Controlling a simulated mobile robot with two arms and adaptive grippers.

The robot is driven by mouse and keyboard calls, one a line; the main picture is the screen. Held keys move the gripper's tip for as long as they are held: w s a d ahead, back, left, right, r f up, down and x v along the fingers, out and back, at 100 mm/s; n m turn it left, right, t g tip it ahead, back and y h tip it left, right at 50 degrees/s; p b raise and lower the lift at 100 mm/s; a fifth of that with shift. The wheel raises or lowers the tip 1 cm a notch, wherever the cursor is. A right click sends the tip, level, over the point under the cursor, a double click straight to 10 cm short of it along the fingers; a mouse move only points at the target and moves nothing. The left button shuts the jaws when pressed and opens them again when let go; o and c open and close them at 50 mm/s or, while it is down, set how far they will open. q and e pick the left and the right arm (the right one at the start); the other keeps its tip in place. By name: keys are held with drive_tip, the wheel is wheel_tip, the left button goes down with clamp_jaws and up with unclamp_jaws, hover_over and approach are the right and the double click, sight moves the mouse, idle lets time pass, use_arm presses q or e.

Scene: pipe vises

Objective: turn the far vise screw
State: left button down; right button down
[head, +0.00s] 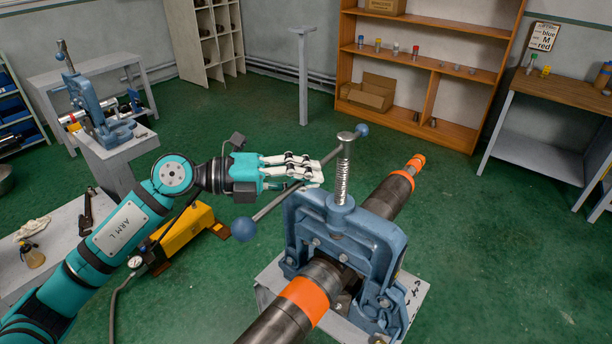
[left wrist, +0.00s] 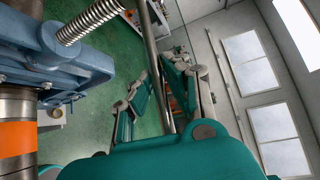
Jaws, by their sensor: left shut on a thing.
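The nearer blue vise (head: 350,225) stands at centre right with a threaded screw (head: 343,180) rising upright from it. The screw also shows in the left wrist view (left wrist: 88,20). Its slanted handle bar (head: 270,208) has blue ball ends. My left gripper (head: 318,172) is shut on this bar, left of the screw; the bar (left wrist: 151,45) runs between its fingers in the left wrist view. A second, more distant blue vise (head: 87,108) with its own screw (head: 67,58) stands at the back left, away from the gripper. My right gripper is not in view.
A dark pipe with orange bands (head: 277,322) passes through the nearer vise and sticks out front and back. A yellow pump (head: 187,232) with a hose is on the floor below my left arm. Wooden shelves (head: 425,70) stand at the back; green floor around is mostly clear.

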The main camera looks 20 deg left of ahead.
use_arm(q)
drive_tip(key=shift+f, duration=0.2)
drive_tip(key=shift+w+a+f+g+b, duration=0.15)
drive_tip(key=shift+a+g+b, duration=0.15)
drive_tip(key=shift+b, duration=0.35)
drive_tip(key=w+a+m+g+h+b, duration=0.1)
drive_tip(key=w+a+m+g+b, duration=0.3)
drive_tip(key=g, duration=0.4)
drive_tip(key=shift+a+r+m+g, duration=0.25)
drive_tip(key=shift+a+m, duration=0.55)
drive_tip(key=shift+m, duration=0.5)
drive_tip(key=shift+w, duration=0.1)
drive_tip(key=c, duration=1.3)
unclamp_jaws()
drive_tip(key=shift+a, duration=0.1)
drive_tip(key=shift+c, duration=0.2)
drive_tip(key=v, duration=1.2)
drive_tip(key=shift+f, duration=0.35)
